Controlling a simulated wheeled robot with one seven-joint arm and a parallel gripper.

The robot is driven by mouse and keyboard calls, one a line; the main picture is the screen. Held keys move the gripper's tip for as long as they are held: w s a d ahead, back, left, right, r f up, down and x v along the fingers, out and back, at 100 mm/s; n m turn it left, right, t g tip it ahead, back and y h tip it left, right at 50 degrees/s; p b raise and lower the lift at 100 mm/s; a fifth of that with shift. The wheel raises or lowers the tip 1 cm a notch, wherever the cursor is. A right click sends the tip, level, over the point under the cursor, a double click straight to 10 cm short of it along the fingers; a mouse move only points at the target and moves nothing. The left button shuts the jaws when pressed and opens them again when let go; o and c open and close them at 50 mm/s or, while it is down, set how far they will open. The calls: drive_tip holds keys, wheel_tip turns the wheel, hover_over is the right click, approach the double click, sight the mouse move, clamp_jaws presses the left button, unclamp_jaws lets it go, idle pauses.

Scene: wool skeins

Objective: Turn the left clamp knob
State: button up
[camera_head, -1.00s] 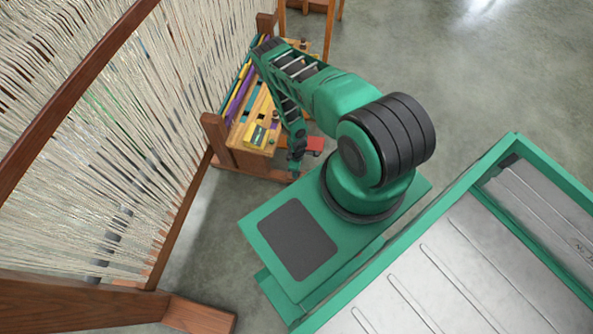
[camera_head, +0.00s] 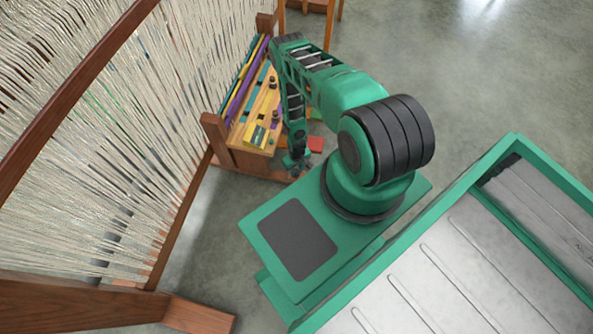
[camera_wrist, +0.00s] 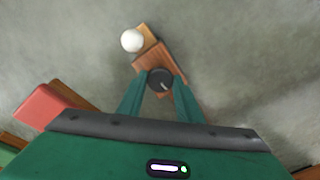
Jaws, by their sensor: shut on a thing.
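A dark round clamp knob (camera_wrist: 160,79) with a small light mark on its face sits on a brown wooden piece (camera_wrist: 152,57) in the wrist view. My gripper (camera_wrist: 161,84) has its two green fingers on either side of the knob, shut on it. In the head view my gripper (camera_head: 297,163) is low, by the front end of the wooden bench (camera_head: 257,140). The knob cannot be made out there.
A white ball (camera_wrist: 132,40) lies beside the wooden piece. A red block (camera_wrist: 42,106) is at the left of the wrist view. The loom with pale threads (camera_head: 110,130) fills the head view's left. The grey floor (camera_head: 470,80) at the right is clear.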

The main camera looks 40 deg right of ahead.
sight(296, 171)
drive_tip(key=shift+w+d+m, duration=0.15)
drive_tip(key=shift+w+m, duration=0.15)
drive_tip(key=shift+w, duration=0.1)
drive_tip(key=o, duration=0.7)
drive_tip(key=shift+r, duration=0.1)
drive_tip(key=o, duration=0.3)
drive_tip(key=shift+o, duration=0.2)
drive_tip(key=shift+s, duration=0.2)
wheel_tip(296, 171, up, 11)
drive_tip(key=shift+f, duration=0.2)
